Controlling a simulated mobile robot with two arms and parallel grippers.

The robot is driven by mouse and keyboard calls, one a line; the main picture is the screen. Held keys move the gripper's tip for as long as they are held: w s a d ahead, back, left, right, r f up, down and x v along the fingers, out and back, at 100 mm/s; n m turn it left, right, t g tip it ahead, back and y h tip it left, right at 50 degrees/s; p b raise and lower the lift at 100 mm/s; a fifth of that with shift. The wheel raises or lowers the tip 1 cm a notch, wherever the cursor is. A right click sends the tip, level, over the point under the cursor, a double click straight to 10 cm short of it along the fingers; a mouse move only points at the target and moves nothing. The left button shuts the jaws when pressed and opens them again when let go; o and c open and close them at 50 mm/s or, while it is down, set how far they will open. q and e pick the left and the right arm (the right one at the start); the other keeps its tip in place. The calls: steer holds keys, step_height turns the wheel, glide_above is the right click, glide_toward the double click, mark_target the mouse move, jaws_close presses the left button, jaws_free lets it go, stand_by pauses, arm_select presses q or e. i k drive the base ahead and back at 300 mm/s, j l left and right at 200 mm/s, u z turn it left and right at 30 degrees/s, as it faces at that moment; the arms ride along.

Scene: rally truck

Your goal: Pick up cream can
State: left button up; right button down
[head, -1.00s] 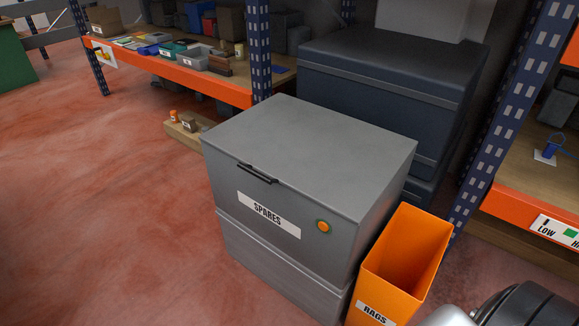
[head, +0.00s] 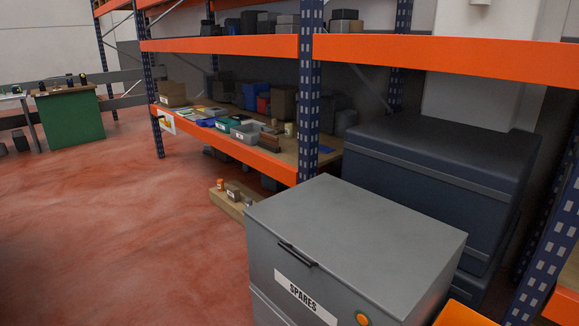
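A small cream-coloured upright cylinder (head: 289,129), which looks like the cream can, stands on the middle shelf (head: 314,150) of the orange and blue rack. It is to the right of the grey and green bins, close to the rack's blue upright. It is small in the picture and I cannot read any marking on it. Neither of my grippers shows in the head view.
A grey SPARES chest (head: 355,235) stands in front of the rack at the right, with a dark chest (head: 440,150) behind it. A low wooden board (head: 228,202) with small items lies by the rack's foot. The red floor (head: 130,230) at left is clear.

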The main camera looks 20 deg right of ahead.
mark_target(288, 127)
steer(key=i+j+u, duration=0.2)
steer(key=i+u, duration=0.15)
steer(key=i, duration=0.9)
steer(key=i+l+u, duration=0.15)
steer(key=i+u, duration=0.2)
steer(key=i, duration=0.9)
steer(key=i+z, duration=0.35)
steer(key=i, duration=0.25)
steer(key=i+z, duration=0.35)
steer(key=i, duration=0.2)
steer(key=i+j+z, duration=0.4)
steer(key=i, duration=0.15)
steer(key=i+l, duration=0.05)
